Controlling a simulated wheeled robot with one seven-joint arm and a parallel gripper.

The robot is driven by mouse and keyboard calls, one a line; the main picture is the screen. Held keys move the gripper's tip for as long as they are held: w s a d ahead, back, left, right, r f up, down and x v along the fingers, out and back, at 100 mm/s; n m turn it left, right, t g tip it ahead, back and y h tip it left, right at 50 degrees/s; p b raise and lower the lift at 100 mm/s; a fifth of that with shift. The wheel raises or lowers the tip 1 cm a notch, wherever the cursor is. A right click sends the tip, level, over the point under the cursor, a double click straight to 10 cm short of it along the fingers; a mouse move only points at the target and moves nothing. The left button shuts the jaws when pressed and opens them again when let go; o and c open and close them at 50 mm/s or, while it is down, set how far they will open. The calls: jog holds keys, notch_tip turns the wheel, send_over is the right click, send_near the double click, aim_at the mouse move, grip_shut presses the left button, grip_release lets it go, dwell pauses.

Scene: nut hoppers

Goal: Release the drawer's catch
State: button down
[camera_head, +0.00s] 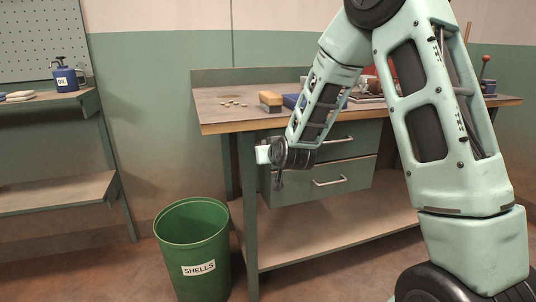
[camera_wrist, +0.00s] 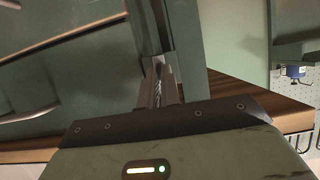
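The green drawer unit under the bench has two drawers, an upper one (camera_head: 350,142) and a lower one (camera_head: 325,184), each with a bar handle. Both look closed. My gripper (camera_head: 279,182) points down by the unit's front left side, left of the handles. In the wrist view my gripper's fingers (camera_wrist: 158,88) lie close together beside a green upright edge. A small bright metal piece shows between or just behind them; I cannot tell whether they hold it. I cannot make out the catch clearly. A drawer handle (camera_wrist: 35,113) shows at left in the wrist view.
The wooden bench top (camera_head: 225,114) overhangs the drawers and carries a brush, small nuts and a blue tray. A green bin (camera_head: 192,236) marked SHELLS stands on the floor at left. A bench leg (camera_head: 249,215) stands just left of the drawers.

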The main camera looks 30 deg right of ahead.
dwell(0.3)
jog(key=c, duration=1.6)
grip_release()
jog(key=shift+b+v, duration=3.7)
jog(key=shift+v, duration=4.95)
